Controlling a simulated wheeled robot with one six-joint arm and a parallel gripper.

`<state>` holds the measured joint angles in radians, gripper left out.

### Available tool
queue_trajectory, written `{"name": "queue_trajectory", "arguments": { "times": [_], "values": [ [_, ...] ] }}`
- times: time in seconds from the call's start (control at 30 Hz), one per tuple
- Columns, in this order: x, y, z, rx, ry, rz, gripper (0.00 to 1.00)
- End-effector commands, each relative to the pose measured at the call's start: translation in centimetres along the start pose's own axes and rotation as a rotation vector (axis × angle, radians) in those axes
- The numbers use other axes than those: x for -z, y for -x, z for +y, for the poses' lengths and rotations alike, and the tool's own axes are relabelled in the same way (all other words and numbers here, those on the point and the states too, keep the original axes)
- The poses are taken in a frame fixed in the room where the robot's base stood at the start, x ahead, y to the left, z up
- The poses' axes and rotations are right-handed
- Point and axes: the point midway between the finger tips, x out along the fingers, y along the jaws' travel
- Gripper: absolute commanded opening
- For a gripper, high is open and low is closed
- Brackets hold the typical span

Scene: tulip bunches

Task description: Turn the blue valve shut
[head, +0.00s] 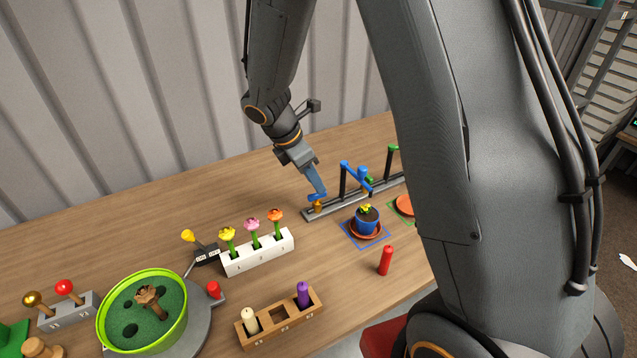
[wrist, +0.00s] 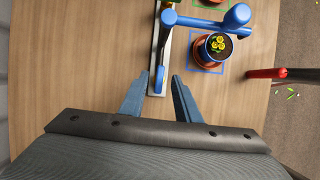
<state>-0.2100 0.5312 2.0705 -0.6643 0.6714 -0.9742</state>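The blue valve's lever handle (wrist: 159,78) lies along the end of a grey rail in the wrist view. In the head view the blue handle (head: 314,197) sits on a brass-coloured stem at the rail's left end. My gripper (wrist: 161,76) is open, with one blue-grey finger on each side of the handle. Whether either finger touches it is not clear. In the head view my gripper (head: 319,187) points down over the valve and partly covers it. A blue pipe (head: 356,176) rises from the rail; its arm reaches toward a potted yellow flower (head: 367,220).
The flower pot stands on a saucer inside a blue square. A green pipe (head: 392,150) is farther along the rail (head: 331,209). Bare table lies behind the valve.

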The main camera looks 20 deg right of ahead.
Motion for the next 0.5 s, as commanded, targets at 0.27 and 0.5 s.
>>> {"name": "queue_trajectory", "arguments": {
  "times": [0.27, 0.5],
  "values": [
    [-0.1, -3.2, -0.1, 0.003, -0.002, 0.001, 0.3],
    [-0.1, -3.8, -0.1, 0.001, -0.006, 0.002, 0.3]
  ]
}}
